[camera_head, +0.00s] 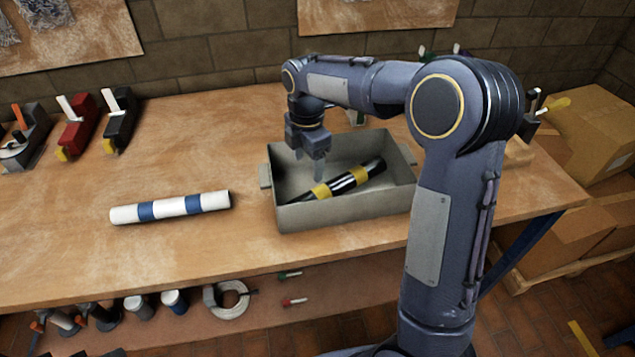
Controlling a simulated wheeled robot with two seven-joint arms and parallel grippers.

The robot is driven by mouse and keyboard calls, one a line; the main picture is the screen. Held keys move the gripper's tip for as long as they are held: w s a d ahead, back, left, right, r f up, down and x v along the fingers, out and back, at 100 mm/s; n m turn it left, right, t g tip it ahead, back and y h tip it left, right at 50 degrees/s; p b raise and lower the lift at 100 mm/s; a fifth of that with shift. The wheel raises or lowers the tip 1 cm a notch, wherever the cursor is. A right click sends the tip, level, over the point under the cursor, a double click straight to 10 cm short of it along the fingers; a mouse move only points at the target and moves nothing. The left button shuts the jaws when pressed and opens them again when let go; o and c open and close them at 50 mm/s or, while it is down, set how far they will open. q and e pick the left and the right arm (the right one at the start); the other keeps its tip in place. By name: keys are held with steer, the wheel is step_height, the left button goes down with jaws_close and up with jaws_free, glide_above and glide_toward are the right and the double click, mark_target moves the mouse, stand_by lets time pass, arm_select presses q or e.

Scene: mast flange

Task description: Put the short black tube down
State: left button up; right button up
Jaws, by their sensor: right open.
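The short black tube (345,183) has yellow bands and lies inside the grey bin (345,214), tilted with its right end higher toward the back right. My right gripper (318,172) points down into the bin, just above and left of the tube's middle. It is open, and the tube does not appear to be between its fingers. Whether a finger touches the tube I cannot tell. A white tube (172,207) with blue bands lies on the wooden workbench (180,255), left of the bin. My left gripper is out of view.
Red (76,128) and black (119,122) tools stand at the bench's back left. A lower shelf holds bottles, a cable coil (228,299) and small screwdrivers. Cardboard boxes (585,135) stand right of the bench. The bench is clear around the white tube.

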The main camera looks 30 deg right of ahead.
steer(key=s+r+m+t+y, duration=0.1)
steer(key=s+r+m+t, duration=0.15)
steer(key=s+m, duration=0.45)
steer(key=s+r+m+t+y, duration=0.15)
steer(key=s+r+m, duration=0.3)
steer(key=s, duration=0.45)
steer(key=s+a+f+m+t+y, duration=0.1)
steer(key=s+f+m, duration=0.3)
steer(key=s+m, duration=0.6)
steer(key=shift+s+a+f+t, duration=0.2)
steer(key=shift+s+a+t, duration=0.1)
steer(key=shift+s+a, duration=0.5)
steer(key=shift+w, duration=0.1)
